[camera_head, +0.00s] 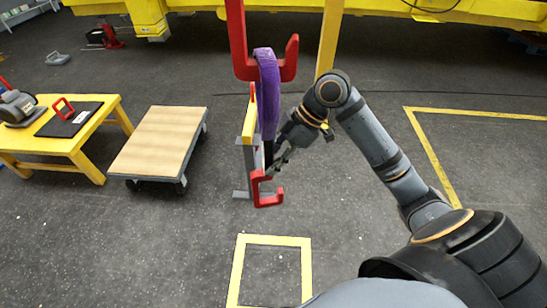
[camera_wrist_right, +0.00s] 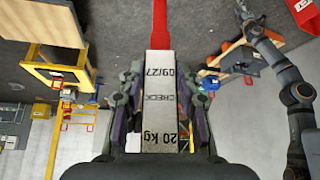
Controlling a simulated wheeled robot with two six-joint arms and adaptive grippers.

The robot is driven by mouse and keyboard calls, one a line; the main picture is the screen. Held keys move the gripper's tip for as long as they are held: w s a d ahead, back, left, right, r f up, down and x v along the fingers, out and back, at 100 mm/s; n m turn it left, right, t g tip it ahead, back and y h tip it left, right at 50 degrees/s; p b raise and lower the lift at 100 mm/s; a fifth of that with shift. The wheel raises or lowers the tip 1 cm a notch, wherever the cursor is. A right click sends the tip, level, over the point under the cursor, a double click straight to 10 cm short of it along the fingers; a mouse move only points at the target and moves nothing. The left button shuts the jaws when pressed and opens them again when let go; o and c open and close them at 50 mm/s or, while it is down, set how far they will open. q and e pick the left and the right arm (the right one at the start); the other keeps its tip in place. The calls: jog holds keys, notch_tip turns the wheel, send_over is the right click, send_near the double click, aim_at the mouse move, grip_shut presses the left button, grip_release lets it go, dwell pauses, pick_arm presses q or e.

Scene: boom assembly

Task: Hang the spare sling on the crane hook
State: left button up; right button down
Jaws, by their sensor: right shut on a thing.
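The red crane hook (camera_head: 240,66) hangs at the top middle of the head view, its upturned tip on the right. The purple spare sling (camera_head: 268,95) stands upright between shank and tip, covering part of the hook's lower bar. Its top is above that bar. Whether it rests on the bar or is only in front of it, I cannot tell. My right gripper (camera_head: 277,160) is at the sling's lower end. In the right wrist view it is shut on the sling's pale tag (camera_wrist_right: 160,95), marked "20 kg". An arm, perhaps my left, shows there at right; its gripper is unclear.
A yellow stand (camera_head: 249,118) with a red bracket (camera_head: 268,199) is close beside my right gripper. A wooden-topped cart (camera_head: 158,140) and a yellow table (camera_head: 30,143) stand at left. A yellow floor square (camera_head: 272,240) lies in front. Floor at right is clear.

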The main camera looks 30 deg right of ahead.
dwell(0.4)
jog(key=c, duration=0.8)
grip_release()
jog(key=shift+c, duration=0.2)
jog(key=v, duration=1.2)
jog(key=shift+r, duration=0.1)
